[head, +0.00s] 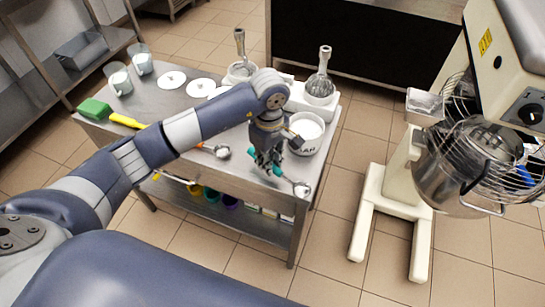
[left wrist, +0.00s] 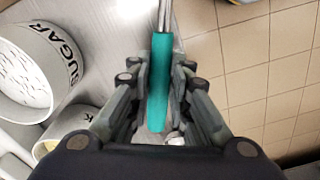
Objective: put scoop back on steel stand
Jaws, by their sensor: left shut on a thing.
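My left gripper (head: 267,160) is shut on the teal handle of a scoop (head: 301,188), near the right front corner of the steel table (head: 255,205). The scoop's metal head points right and toward the table's front edge. I cannot tell whether it touches the table. In the left wrist view the teal handle (left wrist: 160,85) runs between the two fingers, with its metal shaft going out at the top. I cannot make out a separate steel stand for certain. My right gripper is not in view.
A white tub marked SUGAR (head: 307,133) stands close to my gripper, and another scoop (head: 222,151) with an orange handle lies left. A large mixer (head: 470,150) stands right.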

